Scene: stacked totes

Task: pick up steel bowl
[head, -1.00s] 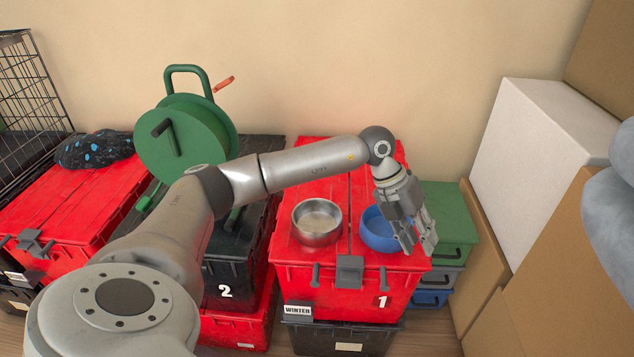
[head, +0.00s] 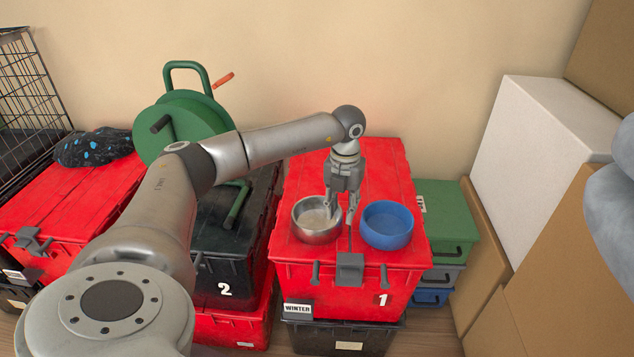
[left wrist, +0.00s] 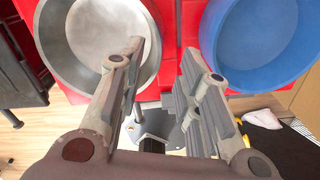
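The steel bowl (head: 316,222) stands upright on the red lid of the tote marked 1, to the left of a blue bowl (head: 387,225). My left gripper (head: 341,215) points down at the steel bowl's right side. Its fingers are apart. In the left wrist view the steel bowl (left wrist: 95,45) is at upper left, with one fingertip (left wrist: 165,62) overlapping its rim and inside; the other finger is over the gap between the bowls. I cannot tell whether the fingers touch the bowl. My right gripper is not in view.
The red tote (head: 345,304) sits on a black one. A black tote marked 2 (head: 225,270) and a green hose reel (head: 185,125) stand to the left.

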